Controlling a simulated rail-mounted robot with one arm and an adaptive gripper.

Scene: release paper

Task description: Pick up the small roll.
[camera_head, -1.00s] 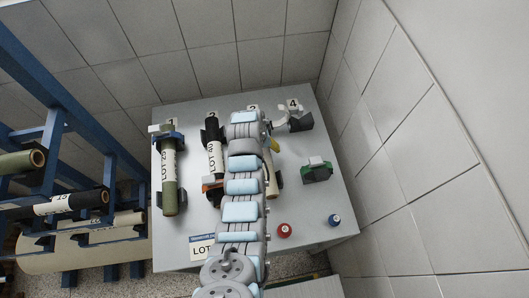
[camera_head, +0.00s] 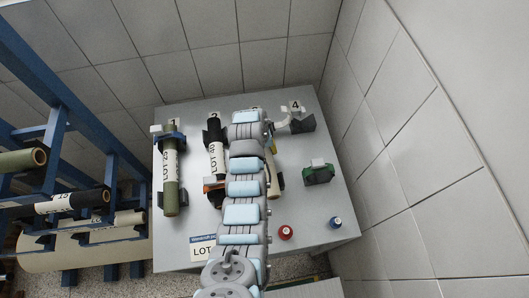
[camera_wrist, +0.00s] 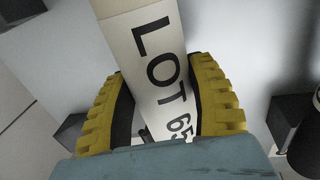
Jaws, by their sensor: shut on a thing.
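A small cream roll (camera_wrist: 150,50) marked LOT 65 runs between the two yellow fingers of my gripper (camera_wrist: 158,75) in the wrist view. The gripper is shut on it. In the head view my arm covers most of this roll, and only a strip (camera_head: 274,184) shows at its right side. A bit of a yellow finger shows there too. I cannot tell whether the roll is clear of its holders.
A green roll (camera_head: 171,180) and a black-and-white roll (camera_head: 215,160) lie left on the grey table (camera_head: 310,220). At right are an empty holder (camera_head: 320,174), a red button (camera_head: 286,232) and a blue button (camera_head: 335,221). A blue rack (camera_head: 60,92) stands at left; a tiled wall (camera_head: 420,150) is close at right.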

